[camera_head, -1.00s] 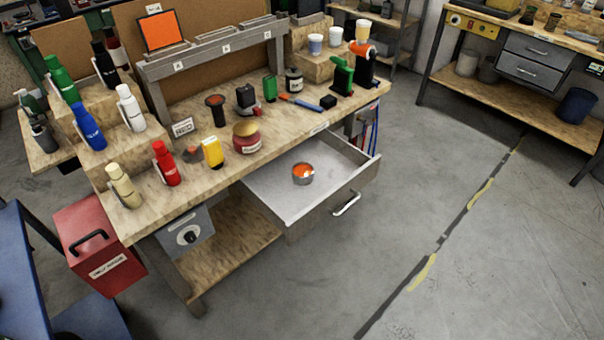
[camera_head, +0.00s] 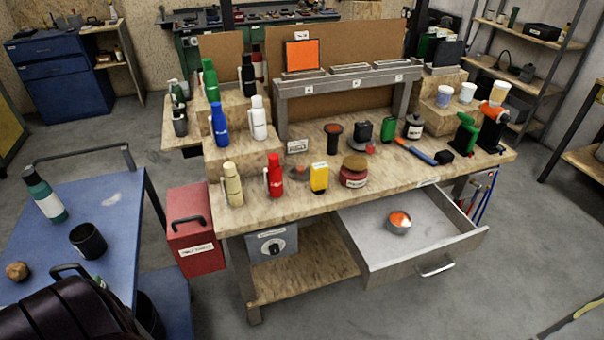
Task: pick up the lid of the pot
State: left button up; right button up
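A squat red pot (camera_head: 352,179) with a pale label stands near the front edge of the wooden workbench. A tan-brown rounded piece, seemingly its lid (camera_head: 356,161), sits on top of it. An open round tin (camera_head: 398,223) with orange contents lies inside the pulled-out drawer; I see no lid on it. Neither of my grippers is in view.
The workbench (camera_head: 300,207) carries several bottles left of the pot and tools to its right. Its open drawer (camera_head: 428,250) juts out below. A red box (camera_head: 195,245) and a blue cart (camera_head: 60,235) stand left.

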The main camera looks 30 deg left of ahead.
aim_at(300, 172)
jog(key=i+l+u, duration=0.5)
jog(key=i+l, duration=0.55)
jog(key=i, duration=0.15)
